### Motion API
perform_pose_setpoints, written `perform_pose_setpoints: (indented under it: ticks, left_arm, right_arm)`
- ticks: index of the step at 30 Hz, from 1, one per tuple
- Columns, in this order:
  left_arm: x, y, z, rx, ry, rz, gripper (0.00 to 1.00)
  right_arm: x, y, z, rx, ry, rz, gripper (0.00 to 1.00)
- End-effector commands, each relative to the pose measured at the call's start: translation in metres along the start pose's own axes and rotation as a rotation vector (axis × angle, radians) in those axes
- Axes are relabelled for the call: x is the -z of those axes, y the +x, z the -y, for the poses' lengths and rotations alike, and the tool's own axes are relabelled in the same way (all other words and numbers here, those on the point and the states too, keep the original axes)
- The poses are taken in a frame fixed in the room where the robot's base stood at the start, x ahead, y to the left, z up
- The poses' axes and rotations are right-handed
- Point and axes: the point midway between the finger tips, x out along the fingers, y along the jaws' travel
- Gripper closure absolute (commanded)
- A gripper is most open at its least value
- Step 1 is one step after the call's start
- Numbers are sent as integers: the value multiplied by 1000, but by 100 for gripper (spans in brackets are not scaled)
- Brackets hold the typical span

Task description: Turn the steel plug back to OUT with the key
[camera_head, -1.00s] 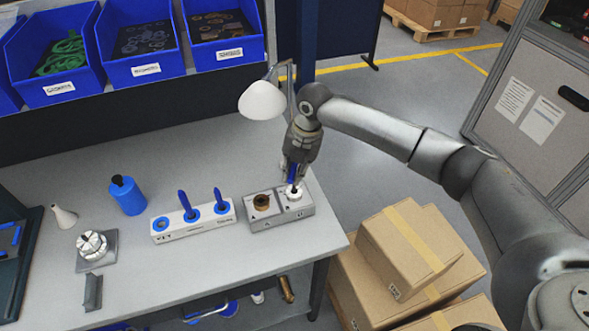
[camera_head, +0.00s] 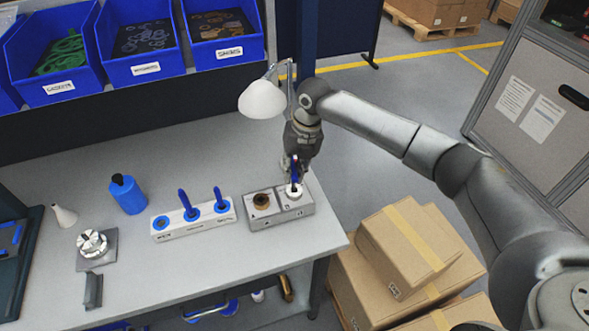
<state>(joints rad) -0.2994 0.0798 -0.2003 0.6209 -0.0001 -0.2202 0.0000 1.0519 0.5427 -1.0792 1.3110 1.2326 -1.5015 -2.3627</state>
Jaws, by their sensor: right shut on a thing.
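A grey metal housing block (camera_head: 281,213) sits near the right end of the bench. My right gripper (camera_head: 295,172) is shut on a blue-handled key (camera_head: 295,167), upright above the steel plug. The key's lower end is at the plug; I cannot tell how it is seated or which mark the plug points to. A white key rack (camera_head: 193,221) stands left of the housing with two blue keys (camera_head: 184,201) upright. My left gripper is out of view.
A white lamp (camera_head: 262,99) stands behind the housing near my right arm. A blue bottle (camera_head: 128,195), a round chuck-like fixture (camera_head: 92,244) and a white cone (camera_head: 64,215) are at left. Blue parts bins (camera_head: 139,45) line the back. Cardboard boxes (camera_head: 408,249) stand beyond the bench's right edge.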

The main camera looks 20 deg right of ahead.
Motion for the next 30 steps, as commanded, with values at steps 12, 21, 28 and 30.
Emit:
perform_pose_setpoints:
  ticks: [12,21,28,30]
  left_arm:
    - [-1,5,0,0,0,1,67]
    - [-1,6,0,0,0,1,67]
    - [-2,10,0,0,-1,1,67]
    - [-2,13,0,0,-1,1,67]
  right_arm:
    - [0,0,-5,-11,-171,-29,100]
    - [0,0,-5,-11,-245,-43,100]
    - [0,1,-6,-11,-298,-54,100]
    - [0,2,-5,-11,-359,-66,100]
